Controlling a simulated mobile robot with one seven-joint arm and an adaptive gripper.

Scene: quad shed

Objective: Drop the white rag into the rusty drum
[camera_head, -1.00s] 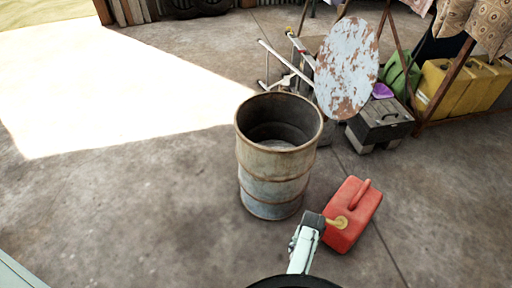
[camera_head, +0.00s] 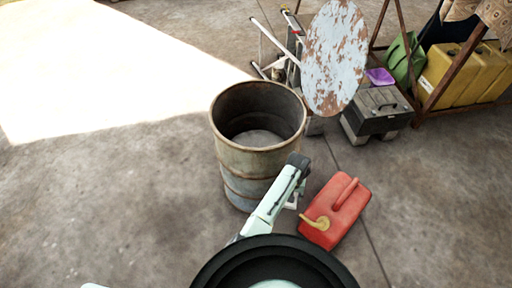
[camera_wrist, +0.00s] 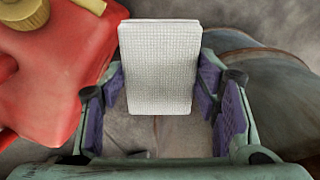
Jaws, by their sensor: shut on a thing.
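The rusty drum (camera_head: 235,160) stands upright and open at the top in the head view, with an empty-looking inside. Its side shows at the right of the wrist view (camera_wrist: 290,95). The white rag (camera_wrist: 160,60) is a pale, finely checked folded block between the purple-padded fingers of my gripper (camera_wrist: 160,108). My gripper is shut on it. In the head view my arm reaches up beside the drum's right front side, and the gripper is mostly hidden by my own wrist. The rag is outside the drum, to the right of its wall.
A red fuel can (camera_head: 336,210) lies on the floor close to the right of the drum. Behind stand a rusty white disc (camera_head: 336,58), a grey toolbox (camera_head: 378,112) and yellow cans (camera_head: 450,78). The floor left of the drum is clear.

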